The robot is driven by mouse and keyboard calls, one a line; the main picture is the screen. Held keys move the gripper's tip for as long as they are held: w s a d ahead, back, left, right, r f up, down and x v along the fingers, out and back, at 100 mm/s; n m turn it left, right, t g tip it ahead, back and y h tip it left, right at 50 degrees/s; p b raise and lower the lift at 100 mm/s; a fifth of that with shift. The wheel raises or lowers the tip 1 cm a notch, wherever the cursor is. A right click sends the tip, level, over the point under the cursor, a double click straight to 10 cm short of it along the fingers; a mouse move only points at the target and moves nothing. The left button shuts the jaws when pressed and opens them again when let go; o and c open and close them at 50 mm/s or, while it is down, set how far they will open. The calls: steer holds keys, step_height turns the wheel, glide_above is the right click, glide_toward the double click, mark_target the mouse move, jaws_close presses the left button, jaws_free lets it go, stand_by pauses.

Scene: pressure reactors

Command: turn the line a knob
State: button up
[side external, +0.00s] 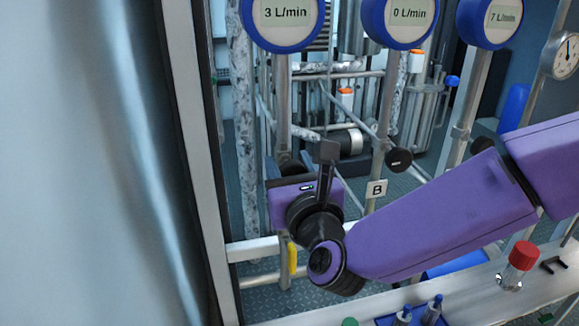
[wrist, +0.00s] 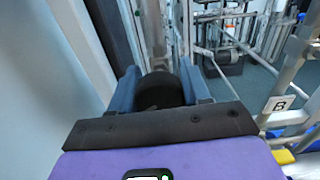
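A round black knob (wrist: 160,92) sits between the two blue-grey fingers of my gripper (wrist: 159,84) in the wrist view. The fingers stand apart, one on each side of the knob, and reach along it. I cannot tell whether both press on it or a thin gap is left. In the side view my gripper (side external: 287,170) is at the left pipe, below the gauge reading 3 L/min (side external: 284,20). There my purple hand and black wrist cover most of the knob. No line A label shows; it may be hidden.
To the right, another black knob (side external: 398,160) stands on the pipe with the B label (side external: 377,188). Its gauge (side external: 400,20) reads 0 L/min. A frame post (side external: 198,150) stands close on the left. A red-capped bottle (side external: 517,262) stands on the front ledge.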

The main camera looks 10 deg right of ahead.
steer(key=c, duration=0.4)
steer(key=shift+m, duration=1.5)
steer(key=shift+c, duration=0.2)
steer(key=o, duration=1.1)
steer(key=shift+c, duration=0.2)
steer(key=s, duration=1.7)
steer(key=shift+s, duration=0.25)
